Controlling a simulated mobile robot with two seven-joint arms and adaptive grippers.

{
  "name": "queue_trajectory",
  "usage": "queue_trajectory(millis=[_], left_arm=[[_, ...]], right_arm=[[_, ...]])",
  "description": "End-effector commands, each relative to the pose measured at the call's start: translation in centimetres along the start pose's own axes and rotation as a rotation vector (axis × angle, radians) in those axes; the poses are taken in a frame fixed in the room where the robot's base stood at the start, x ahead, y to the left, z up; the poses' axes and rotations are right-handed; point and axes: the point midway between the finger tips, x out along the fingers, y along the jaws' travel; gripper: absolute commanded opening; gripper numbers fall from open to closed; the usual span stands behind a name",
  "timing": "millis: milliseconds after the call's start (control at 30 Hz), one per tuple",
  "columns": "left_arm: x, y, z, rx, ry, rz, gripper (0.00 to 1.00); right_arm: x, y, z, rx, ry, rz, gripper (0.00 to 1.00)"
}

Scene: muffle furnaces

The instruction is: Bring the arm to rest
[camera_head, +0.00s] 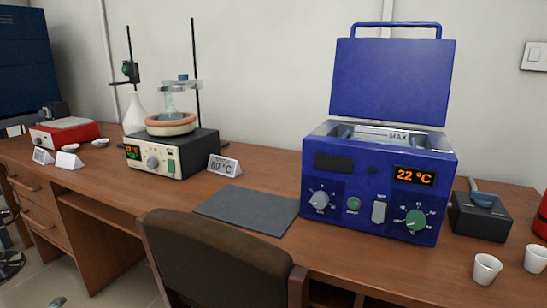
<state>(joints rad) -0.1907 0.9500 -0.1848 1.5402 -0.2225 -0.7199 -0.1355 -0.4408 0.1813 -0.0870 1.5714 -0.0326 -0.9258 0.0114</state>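Neither of my grippers nor any part of my arms shows in the head view. A blue heating bath (377,188) stands on the wooden bench at the right of centre, its blue lid (392,82) raised upright. Its orange display reads 22 °C. A black and cream heater (172,155) stands on the bench left of centre, with a round dish and glassware on top and stand rods behind it.
A dark grey mat (247,210) lies flat on the bench between the two devices. A brown chair (215,262) stands in front. White cups (486,268) and a black block (480,217) are at the right. A red device (64,134) is at the left.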

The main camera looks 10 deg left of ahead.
Motion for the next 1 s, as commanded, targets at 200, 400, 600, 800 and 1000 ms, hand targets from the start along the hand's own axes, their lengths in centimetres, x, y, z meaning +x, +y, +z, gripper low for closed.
queue_trajectory(millis=[200,400,600,800,1000], left_arm=[[-2.4,8.5,7.6,-0.135,-0.187,0.177,0.36],[-5.0,15.5,10.0,-0.246,-0.289,0.3,0.36],[-7.8,23.8,5.5,-0.374,-0.272,0.421,0.36],[-12.7,33.1,-2.2,-0.542,-0.249,0.583,0.36],[-18.2,39.5,-10.4,-0.695,-0.227,0.726,0.36]], right_arm=[[0.0,-0.4,0.4,0.003,-0.006,-0.006,0.0],[0.1,-0.7,0.4,0.006,-0.005,-0.01,0.0],[0.0,-0.7,0.3,0.006,-0.004,-0.01,0.0],[0.0,-0.5,-0.2,0.005,0.003,-0.007,0.0],[-0.1,-0.1,-0.7,0.003,0.009,-0.001,0.0]])
